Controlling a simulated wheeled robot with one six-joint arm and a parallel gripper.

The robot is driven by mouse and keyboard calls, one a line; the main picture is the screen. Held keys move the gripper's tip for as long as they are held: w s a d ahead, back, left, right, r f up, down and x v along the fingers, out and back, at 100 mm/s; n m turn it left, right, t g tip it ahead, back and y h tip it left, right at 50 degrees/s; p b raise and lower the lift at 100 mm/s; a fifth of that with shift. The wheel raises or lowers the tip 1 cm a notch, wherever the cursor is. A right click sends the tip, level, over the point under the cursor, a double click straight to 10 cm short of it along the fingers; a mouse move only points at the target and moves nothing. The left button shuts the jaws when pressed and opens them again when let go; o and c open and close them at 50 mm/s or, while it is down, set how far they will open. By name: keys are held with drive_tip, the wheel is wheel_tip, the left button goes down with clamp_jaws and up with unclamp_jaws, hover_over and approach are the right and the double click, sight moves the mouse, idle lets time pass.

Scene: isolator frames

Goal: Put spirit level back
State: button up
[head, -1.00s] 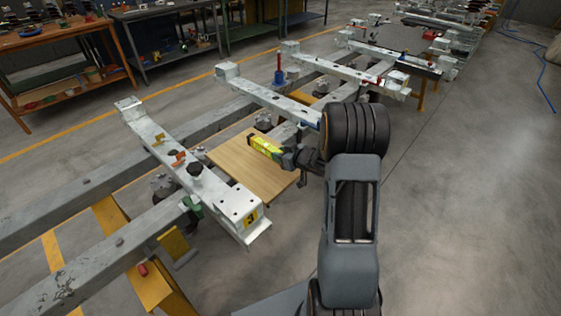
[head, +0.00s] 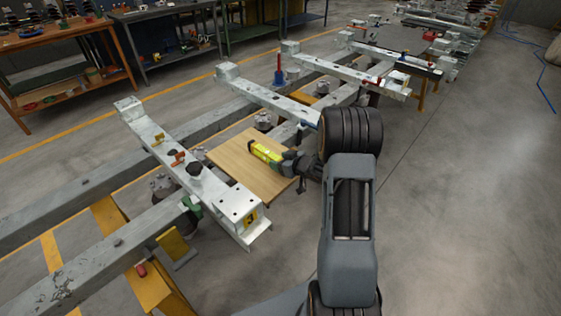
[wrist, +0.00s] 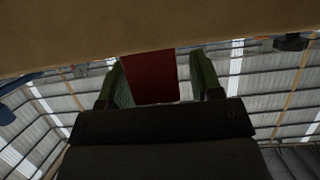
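In the wrist view, a dark red face, likely the level's shaded end (wrist: 150,78), lies between the two greenish fingers of my gripper (wrist: 160,82). The board fills the top of that view, close to the fingers. I cannot tell whether the level touches the board or hangs just above it.
A pale steel crossbeam (head: 160,145) with clamps lies left of the board, and another crossbeam (head: 265,98) lies behind it. Long grey rails run beneath. A workbench (head: 55,60) stands at the back left.

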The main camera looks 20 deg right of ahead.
drive_tip(key=shift+r, duration=0.3)
drive_tip(key=p+v, duration=0.1)
drive_tip(key=v, duration=1)
wheel_tip(320, 180, up, 5)
drive_tip(key=m+h, duration=0.2)
drive_tip(key=h, duration=0.4)
drive_tip(key=s+a+r+m+g, duration=0.3)
drive_tip(key=s+a+r+g, duration=0.2)
drive_tip(key=s+a+g, duration=0.4)
drive_tip(key=s+a, duration=0.5)
drive_tip(key=s, duration=0.4)
drive_tip(key=shift+a+r+y, duration=0.25)
drive_tip(key=shift+a+y, duration=0.05)
drive_tip(key=shift+y, duration=0.1)
drive_tip(key=shift+r+p, duration=0.1)
drive_tip(key=shift+p, duration=0.2)
wheel_tip(320, 180, up, 8)
drive_tip(key=p, duration=0.7)
